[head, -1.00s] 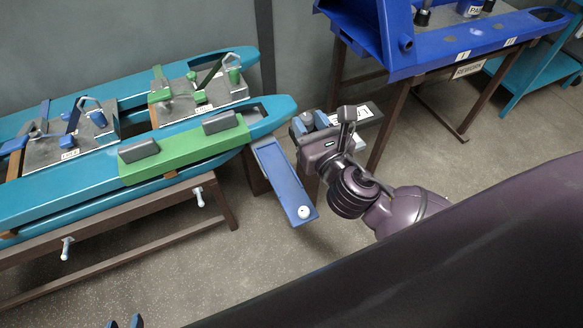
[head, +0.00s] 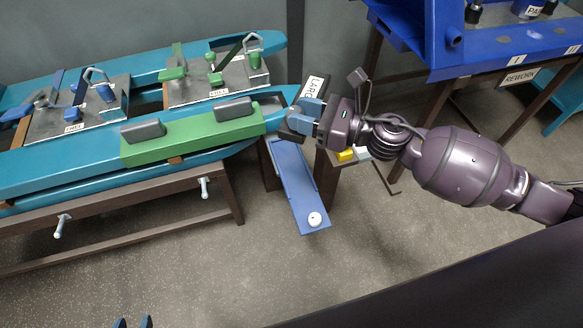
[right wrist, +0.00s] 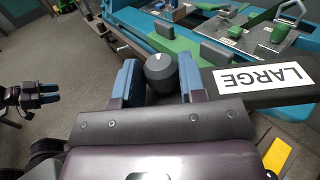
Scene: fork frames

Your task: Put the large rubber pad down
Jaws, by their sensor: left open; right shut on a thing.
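The large rubber pad (head: 313,88) is a dark bar with a white LARGE label. My right gripper (head: 302,116) is shut on it. In the right wrist view, a round dark knob (right wrist: 160,72) sits between the blue fingers, and the labelled pad (right wrist: 262,80) stretches to the right. In the head view the pad is at the right end of the teal beam (head: 60,177); I cannot tell whether it touches the beam. My left gripper (head: 133,322) shows only its open fingertips at the bottom edge. It also shows in the right wrist view (right wrist: 48,94).
A green block with two grey pads (head: 192,138) lies on the teal beam. Grey plates with clamps (head: 215,82) stand behind. A blue REWORK bench (head: 480,60) is at upper right.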

